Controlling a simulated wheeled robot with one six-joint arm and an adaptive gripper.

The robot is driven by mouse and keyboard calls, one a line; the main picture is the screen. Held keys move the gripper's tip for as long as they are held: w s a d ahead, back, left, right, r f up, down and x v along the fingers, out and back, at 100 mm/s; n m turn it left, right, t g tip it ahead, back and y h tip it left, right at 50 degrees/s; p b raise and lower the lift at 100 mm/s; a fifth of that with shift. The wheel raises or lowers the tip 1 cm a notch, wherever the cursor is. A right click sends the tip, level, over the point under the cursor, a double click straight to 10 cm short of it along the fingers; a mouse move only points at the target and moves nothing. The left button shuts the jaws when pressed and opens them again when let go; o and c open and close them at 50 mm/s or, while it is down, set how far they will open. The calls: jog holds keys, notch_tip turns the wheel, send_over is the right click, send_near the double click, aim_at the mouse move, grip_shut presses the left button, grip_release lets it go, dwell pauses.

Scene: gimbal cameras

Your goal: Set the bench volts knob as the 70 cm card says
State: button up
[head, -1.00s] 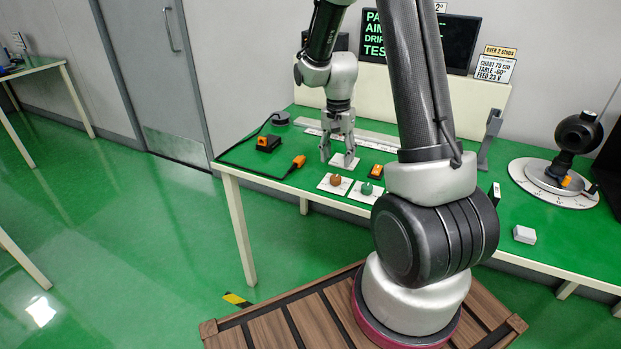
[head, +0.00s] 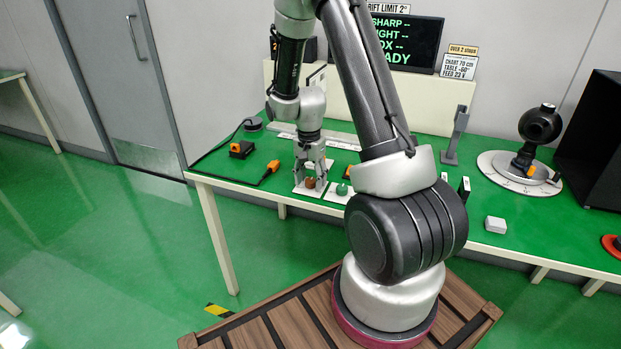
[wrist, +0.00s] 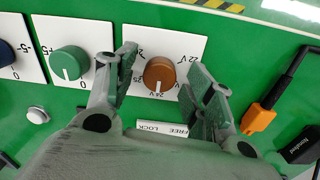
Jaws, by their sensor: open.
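The orange-brown volts knob (wrist: 160,74) sits on a white plate with volt marks, some hard to read; 22 V shows at upper right. Its white pointer line faces the lower edge of the wrist view, near a mark that looks like 24 V. My open gripper (wrist: 163,78) has one finger on each side of the knob, with visible gaps. In the head view my gripper (head: 310,170) is down over the knob (head: 310,183). The card (head: 460,67) at the back reads CHART 70 cm, TABLE -60°, FEED 23 V, under an "OVER 2 stops" label.
A green knob (wrist: 69,64) stands close beside my left finger, with a dark blue knob (wrist: 6,54) beyond. A FREE/LOCK plate (wrist: 163,129) lies near the fingers. An orange connector (wrist: 257,119) is at right. A round dial table (head: 520,172) stands right on the bench.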

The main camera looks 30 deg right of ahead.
jog(key=shift+c, duration=0.2)
jog(key=c, duration=1)
jog(key=shift+n, duration=0.4)
jog(key=n, duration=0.5)
jog(key=shift+n, duration=0.3)
jog(key=n, duration=0.5)
jog(key=o, duration=1)
